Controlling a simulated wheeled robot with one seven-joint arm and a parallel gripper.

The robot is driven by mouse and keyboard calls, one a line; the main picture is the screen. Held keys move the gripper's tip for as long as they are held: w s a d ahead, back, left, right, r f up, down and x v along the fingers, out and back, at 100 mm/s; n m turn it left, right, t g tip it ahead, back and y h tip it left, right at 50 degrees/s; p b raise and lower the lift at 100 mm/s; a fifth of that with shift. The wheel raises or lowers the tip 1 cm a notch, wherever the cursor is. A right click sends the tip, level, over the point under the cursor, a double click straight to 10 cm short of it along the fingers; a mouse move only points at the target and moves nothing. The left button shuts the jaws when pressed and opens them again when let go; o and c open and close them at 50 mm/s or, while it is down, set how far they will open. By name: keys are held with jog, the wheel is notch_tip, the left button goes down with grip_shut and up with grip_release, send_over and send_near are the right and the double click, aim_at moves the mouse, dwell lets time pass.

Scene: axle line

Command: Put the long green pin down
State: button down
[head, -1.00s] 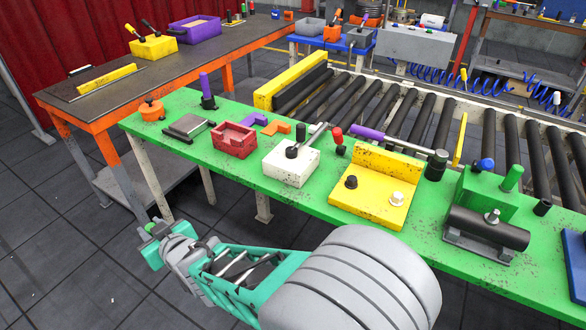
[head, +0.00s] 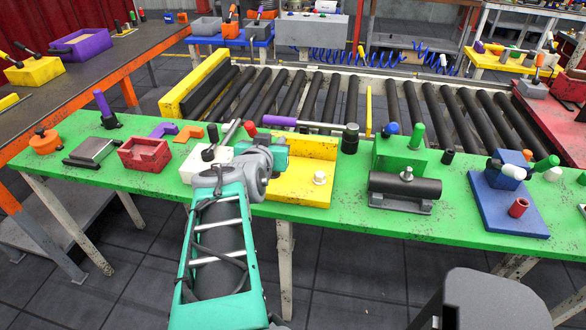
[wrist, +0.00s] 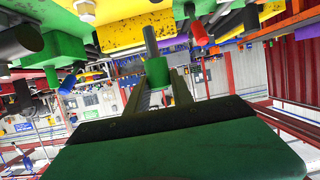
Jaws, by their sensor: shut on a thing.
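In the wrist view, my gripper (wrist: 157,84) is shut on a green pin (wrist: 157,71) with a dark grey shaft beyond the fingertips. In the head view my gripper (head: 273,156) is over the green bench (head: 340,222), by the left end of the yellow bracket fixture (head: 300,185). The held pin is hidden there. Another green pin (head: 417,135) stands upright on the green block (head: 400,158), and a further green handle (head: 547,162) is at the blue fixture (head: 508,205).
A white block (head: 190,172) is partly behind my arm. A red tray (head: 143,155), a black cylinder on a base (head: 405,190) and a purple-handled tool (head: 300,123) are also on the bench. A roller conveyor (head: 330,95) runs behind. Bare bench shows along the front edge.

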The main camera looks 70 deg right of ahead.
jog(key=w+d+f, duration=0.2)
jog(key=w+f, duration=0.1)
jog(key=f, duration=0.1)
jog(key=w+d+f+p, duration=0.1)
jog(key=w+d+f, duration=0.2)
jog(key=w+f, duration=0.1)
jog(key=w+d+f+p, duration=0.1)
jog(key=w+d+f, duration=0.1)
jog(key=w+f, duration=0.1)
jog(key=shift+w+d+f, duration=0.25)
jog(key=shift+w+f, duration=0.15)
jog(key=shift+f, duration=0.3)
jog(key=shift+f+b, duration=0.3)
jog(key=c, duration=1.1)
grip_release()
